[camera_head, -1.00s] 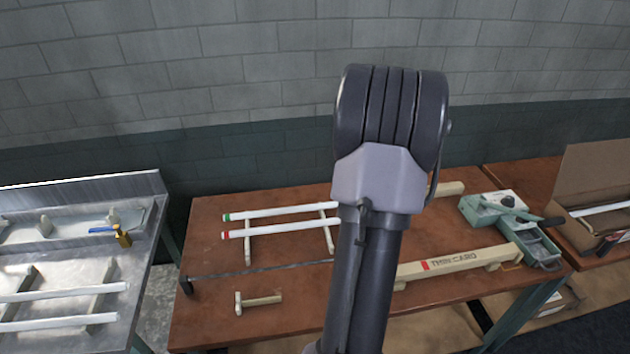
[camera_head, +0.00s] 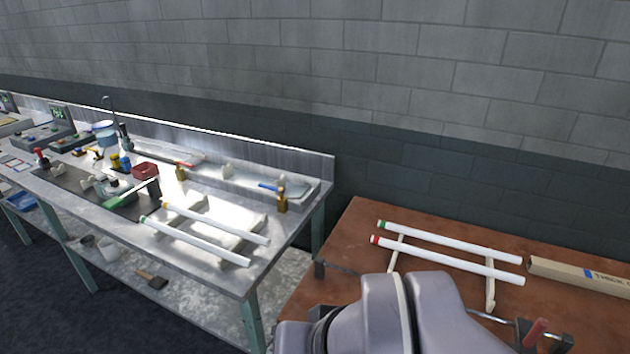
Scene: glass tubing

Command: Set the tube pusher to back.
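I cannot tell for certain which part is the tube pusher. Brass-coloured fittings stand at the back of the steel bench (camera_head: 225,273): one (camera_head: 281,203) near its right end with a blue piece beside it, another (camera_head: 181,173) further left near a red piece. Two white tubes with yellow and green ends, a rear tube (camera_head: 215,224) and a front tube (camera_head: 195,243), lie on supports on this bench. My gripper is not in view. Only a grey and dark part of my arm shows at the bottom centre right.
A brown table (camera_head: 350,232) stands at right, separated from the bench by a gap. It bears a green-ended tube (camera_head: 450,242), a red-ended tube (camera_head: 447,260), a long cardboard box (camera_head: 575,275) and a red-handled tool (camera_head: 536,332). My arm covers the table's front. A block wall closes the back.

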